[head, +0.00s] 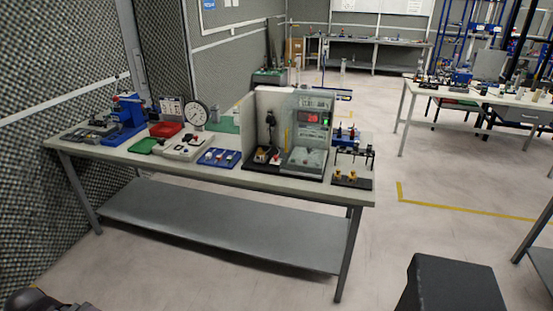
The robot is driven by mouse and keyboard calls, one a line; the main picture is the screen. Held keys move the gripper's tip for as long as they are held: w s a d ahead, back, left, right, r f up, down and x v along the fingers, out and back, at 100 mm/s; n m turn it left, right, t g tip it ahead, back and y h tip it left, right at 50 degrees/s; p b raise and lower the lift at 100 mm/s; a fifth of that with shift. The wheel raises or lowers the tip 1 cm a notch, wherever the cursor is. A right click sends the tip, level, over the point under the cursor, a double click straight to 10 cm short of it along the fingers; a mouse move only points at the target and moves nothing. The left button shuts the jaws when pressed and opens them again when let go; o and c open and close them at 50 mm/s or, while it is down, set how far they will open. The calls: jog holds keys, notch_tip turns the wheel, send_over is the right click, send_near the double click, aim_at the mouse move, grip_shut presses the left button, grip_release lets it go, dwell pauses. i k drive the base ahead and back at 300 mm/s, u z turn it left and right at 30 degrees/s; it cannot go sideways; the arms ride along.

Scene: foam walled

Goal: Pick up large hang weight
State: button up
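Small yellow, brass-like weights (352,176) stand on a dark base plate (359,184) at the right end of the near workbench. A dark stand (370,158) with a crossbar rises from that base. The weights are too small in the head view to tell which one is the large hang weight. My gripper is not clearly visible; only a dark rounded part shows at the bottom left corner, far from the weights.
The workbench (110,157) also carries a dial gauge (195,115), a blue device (128,110), several trays and a walled test unit (312,130). A grey lower shelf (220,225) spans beneath. Another table (490,97) stands at right, with open floor between.

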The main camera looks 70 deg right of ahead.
aim_at(260, 154)
jog(key=z, duration=0.1)
jog(key=k, duration=0.55)
jog(key=z, duration=3.1)
jog(key=i, duration=0.5)
jog(key=z, duration=0.05)
